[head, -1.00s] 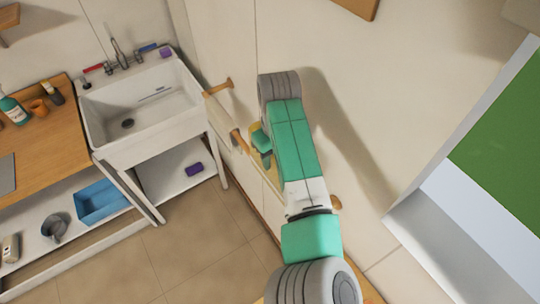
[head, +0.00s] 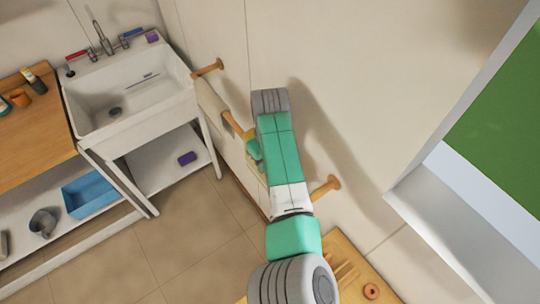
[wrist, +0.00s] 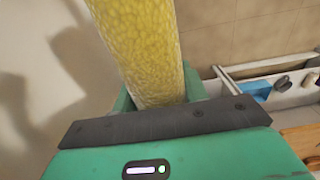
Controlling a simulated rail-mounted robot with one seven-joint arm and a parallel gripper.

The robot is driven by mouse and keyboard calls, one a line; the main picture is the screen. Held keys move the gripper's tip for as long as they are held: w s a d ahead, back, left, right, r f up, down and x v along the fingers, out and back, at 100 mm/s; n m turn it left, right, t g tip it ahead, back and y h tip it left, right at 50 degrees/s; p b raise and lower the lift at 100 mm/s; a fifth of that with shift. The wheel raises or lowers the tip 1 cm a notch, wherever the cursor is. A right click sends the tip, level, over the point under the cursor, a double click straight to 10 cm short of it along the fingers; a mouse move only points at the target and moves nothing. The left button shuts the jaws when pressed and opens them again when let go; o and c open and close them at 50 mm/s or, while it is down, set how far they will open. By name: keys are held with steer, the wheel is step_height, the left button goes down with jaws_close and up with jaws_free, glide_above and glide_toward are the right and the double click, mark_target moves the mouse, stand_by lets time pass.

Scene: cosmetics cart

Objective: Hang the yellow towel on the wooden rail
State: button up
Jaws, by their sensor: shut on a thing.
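The yellow towel (wrist: 140,50) fills the upper middle of the wrist view, running down between the green fingers of my gripper (wrist: 158,98). My gripper is shut on it. In the head view my gripper (head: 254,150) is close to the wall at the wooden rail (head: 233,122), and only small strips of yellow towel (head: 262,178) show beside it. The rail's wall mounts show at the sink end (head: 207,68) and to the right of my arm (head: 328,187). My arm hides the rail's middle. I cannot tell whether the towel touches the rail.
A pale towel (head: 210,98) hangs on the rail's sink end. A white sink (head: 135,95) stands left of it, with a wooden counter (head: 38,130) beyond. A wooden surface with a small ring-shaped thing (head: 371,291) is at bottom right. The tiled floor (head: 190,240) is clear.

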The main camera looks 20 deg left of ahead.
steer(key=shift+f+b, duration=1.2)
steer(key=shift+f, duration=1.2)
steer(key=o, duration=1.1)
steer(key=shift+o, duration=0.2)
steer(key=shift+r, duration=0.1)
step_height(320, 180, up, 8)
steer(key=shift+f, duration=0.15)
